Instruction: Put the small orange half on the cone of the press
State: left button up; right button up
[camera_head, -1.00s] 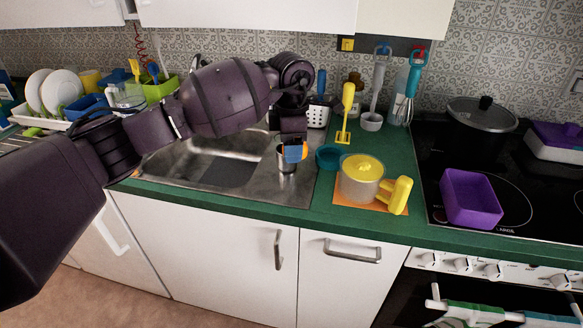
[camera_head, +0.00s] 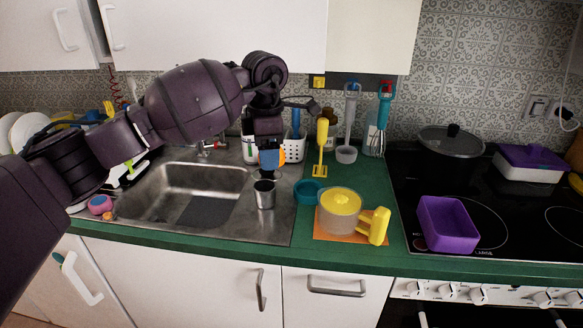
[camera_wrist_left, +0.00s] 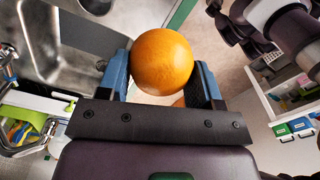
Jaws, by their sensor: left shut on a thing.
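The small orange half (camera_head: 269,160) is held between the fingertips of my left gripper (camera_head: 270,150), in the air above the sink's right side. In the left wrist view the orange half (camera_wrist_left: 162,62) shows as a round orange dome between the two blue fingers of the left gripper (camera_wrist_left: 160,78). The press (camera_head: 339,208) stands on an orange mat (camera_head: 322,238) to the right of the gripper. It has a yellow top, a clear bowl and a yellow handle pointing right. The orange half is apart from the press. My right gripper is not in view.
A metal cup (camera_head: 264,195) stands below the held orange half. A teal bowl (camera_head: 306,191) sits left of the press, and a yellow upright tool (camera_head: 321,150) stands behind. A purple container (camera_head: 447,224) is on the stove at the right. The sink (camera_head: 195,192) is at the left.

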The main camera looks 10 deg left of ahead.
pick_arm(q)
jog(key=w+d+r+m+b, duration=0.25)
jog(key=d+r+b, duration=0.2)
jog(key=d, duration=0.35)
jog(key=w+d+r+m+b, duration=0.25)
jog(key=d+b, duration=0.25)
jog(key=d, duration=0.3)
jog(key=m+b, duration=0.1)
jog(key=b, duration=0.1)
send_over(338, 195)
notch_tip(338, 195, down, 14)
jog(key=shift+s+f, duration=0.1)
jog(key=shift+f, duration=0.6)
notch_tip(338, 195, down, 4)
jog(key=shift+r+b, duration=0.1)
jog(key=shift+b, duration=0.25)
jog(key=shift+r, duration=0.1)
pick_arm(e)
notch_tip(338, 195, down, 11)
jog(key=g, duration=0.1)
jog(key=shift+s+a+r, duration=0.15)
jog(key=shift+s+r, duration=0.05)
